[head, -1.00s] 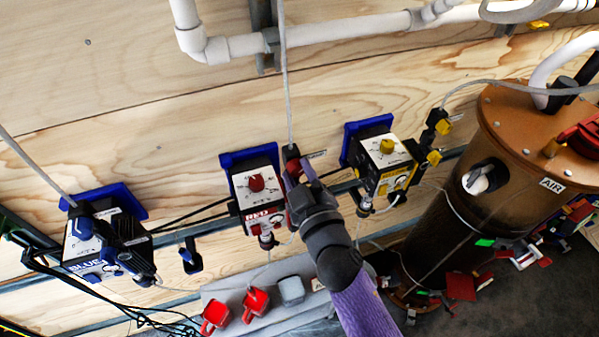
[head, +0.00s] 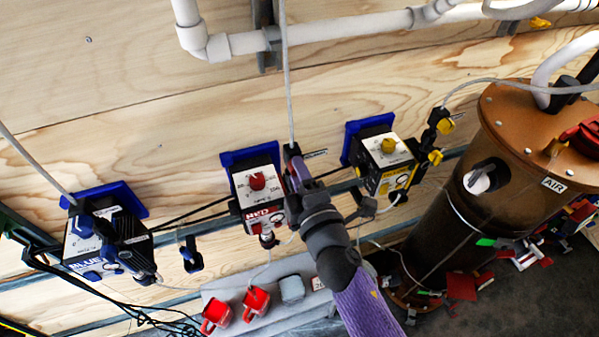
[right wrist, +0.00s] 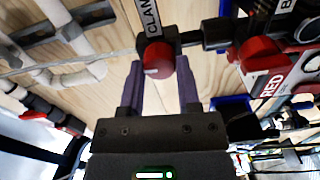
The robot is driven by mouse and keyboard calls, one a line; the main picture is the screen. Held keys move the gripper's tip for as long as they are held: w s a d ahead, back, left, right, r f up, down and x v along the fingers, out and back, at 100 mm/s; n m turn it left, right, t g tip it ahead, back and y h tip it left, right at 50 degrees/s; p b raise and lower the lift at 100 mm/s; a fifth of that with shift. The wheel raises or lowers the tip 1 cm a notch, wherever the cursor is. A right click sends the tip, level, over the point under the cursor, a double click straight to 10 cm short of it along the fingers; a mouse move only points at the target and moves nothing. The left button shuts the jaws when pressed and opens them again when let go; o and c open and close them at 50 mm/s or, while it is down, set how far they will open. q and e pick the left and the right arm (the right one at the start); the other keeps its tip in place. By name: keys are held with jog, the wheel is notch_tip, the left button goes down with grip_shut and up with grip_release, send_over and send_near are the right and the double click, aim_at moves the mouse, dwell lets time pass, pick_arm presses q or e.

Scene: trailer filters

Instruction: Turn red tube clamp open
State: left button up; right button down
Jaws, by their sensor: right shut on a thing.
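The red tube clamp (right wrist: 158,57) is a dark body with a round red knob on a thin tube, in the right wrist view. My right gripper (right wrist: 160,82) has its two purple fingers on either side of the knob and is shut on it. In the head view my right gripper (head: 293,160) reaches up beside the RED box (head: 257,185) and hides most of the clamp. A "CLAMP" label (right wrist: 149,15) is on the wall by the knob. My left gripper is not in view.
The BLUE box (head: 105,238) stands at left and a yellow-knobbed box (head: 385,165) just right of my arm. A brown AIR tank (head: 450,190) stands at the right. Red cups (head: 255,300) sit on a grey shelf below. White pipes (head: 240,46) run above.

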jog(key=shift+n, duration=0.7)
jog(key=shift+c, duration=1.6)
grip_release()
jog(key=b+v, duration=0.2)
jog(key=v, duration=0.8)
